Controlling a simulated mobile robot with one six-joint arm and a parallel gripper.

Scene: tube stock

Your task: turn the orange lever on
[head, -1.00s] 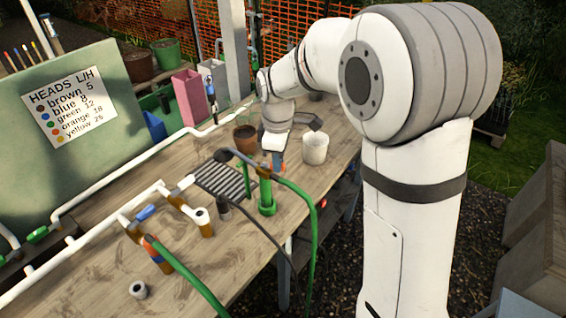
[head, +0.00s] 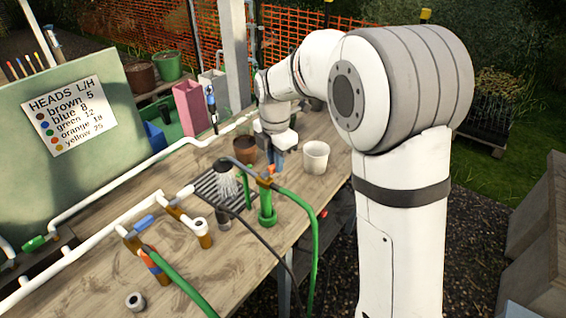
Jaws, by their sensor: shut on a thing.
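The orange lever (head: 272,169) shows as a small orange piece on top of the upright green stand (head: 266,205) near the table's right edge. My gripper (head: 276,158), with blue fingertips, points down at it and is shut on it; the fingers hide part of the lever. The dark shower head (head: 222,164), left of the stand, sprays water (head: 228,185) down over the slatted drain (head: 238,194).
A white pot (head: 315,157) and a brown pot (head: 245,148) stand close to my gripper. A green hose (head: 312,225) hangs over the table's edge. Another valve with a blue lever (head: 143,223) and white pipes lie left.

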